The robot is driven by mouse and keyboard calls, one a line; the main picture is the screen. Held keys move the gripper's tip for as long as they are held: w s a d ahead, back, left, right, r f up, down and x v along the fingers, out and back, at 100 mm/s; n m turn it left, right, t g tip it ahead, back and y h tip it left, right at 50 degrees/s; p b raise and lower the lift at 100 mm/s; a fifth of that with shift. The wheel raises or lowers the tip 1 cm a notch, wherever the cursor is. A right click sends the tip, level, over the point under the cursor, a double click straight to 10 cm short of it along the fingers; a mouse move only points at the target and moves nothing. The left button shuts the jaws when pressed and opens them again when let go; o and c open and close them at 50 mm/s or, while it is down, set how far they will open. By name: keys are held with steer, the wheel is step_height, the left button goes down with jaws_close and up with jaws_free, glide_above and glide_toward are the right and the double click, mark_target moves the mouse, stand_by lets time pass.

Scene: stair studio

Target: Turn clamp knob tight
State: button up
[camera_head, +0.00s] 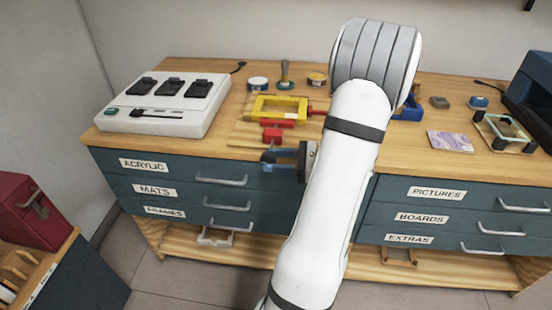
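A yellow frame (279,108) with red parts lies near the middle of the wooden worktop; it looks like a clamp. A red block (272,135) sits at its front side, and a red rod (316,112) runs from its right side until my arm hides it. I cannot tell which red part is the knob. My gripper (268,160) has blue fingers pointing left, with a small gap and nothing visible between them. It appears in front of the bench's front edge and top left drawer, just below the red block in the picture, apart from the clamp.
A white box with black switches (165,100) stands left on the worktop (225,140). Small tins (258,83) and a brush (285,75) lie behind the clamp. A blue item (409,110) is partly hidden by my arm. Drawer handles (221,179) stick out below.

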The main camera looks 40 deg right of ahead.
steer(key=shift+o, duration=0.6)
steer(key=v, duration=0.7)
steer(key=shift+s+d, duration=0.2)
steer(key=shift+s, duration=0.15)
